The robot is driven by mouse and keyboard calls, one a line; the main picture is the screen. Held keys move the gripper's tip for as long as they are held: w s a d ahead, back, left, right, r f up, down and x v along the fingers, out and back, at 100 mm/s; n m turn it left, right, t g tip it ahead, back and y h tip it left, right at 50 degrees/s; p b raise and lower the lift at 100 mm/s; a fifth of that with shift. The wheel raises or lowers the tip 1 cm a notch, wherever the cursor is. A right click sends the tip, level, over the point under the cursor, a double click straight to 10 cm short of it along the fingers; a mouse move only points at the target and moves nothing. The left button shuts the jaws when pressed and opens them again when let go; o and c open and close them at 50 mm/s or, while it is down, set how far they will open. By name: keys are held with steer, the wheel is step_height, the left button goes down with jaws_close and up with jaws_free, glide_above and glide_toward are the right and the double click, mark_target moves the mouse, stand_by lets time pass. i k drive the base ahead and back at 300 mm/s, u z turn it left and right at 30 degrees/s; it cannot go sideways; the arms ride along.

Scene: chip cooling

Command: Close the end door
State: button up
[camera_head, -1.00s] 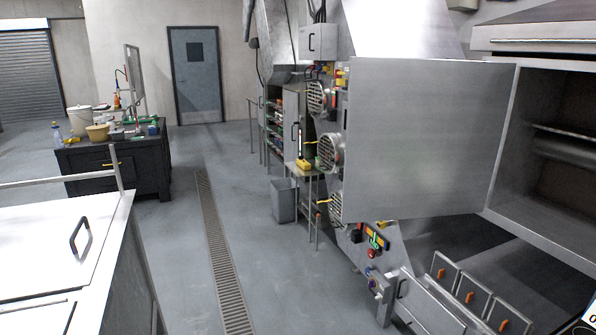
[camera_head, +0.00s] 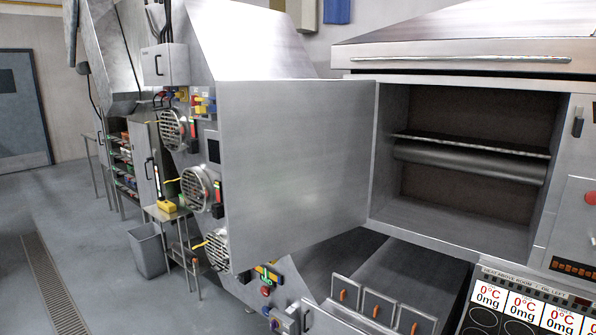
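A large flat steel door (camera_head: 295,165) stands swung open on the left side of a steel machine. Its right edge meets the left wall of the open compartment (camera_head: 470,215). Inside the compartment, a horizontal roller (camera_head: 470,162) and a thin bar above it show against a dark back wall. No handle shows on the door face turned to me. I cannot tell for sure that this is the end door. My gripper is not in view.
Round vents (camera_head: 198,188) and coloured switches sit left of the door. Drawer-like panels with orange handles (camera_head: 378,310) and a display panel (camera_head: 525,305) are below. A grey bin (camera_head: 148,250) stands by a small table. Floor is clear at the left.

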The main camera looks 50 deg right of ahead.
mark_target(296, 155)
steer(key=u, duration=0.05)
steer(key=i, duration=3.05)
steer(key=u, duration=1.2)
steer(key=k, duration=0.15)
steer(key=z, duration=3.35)
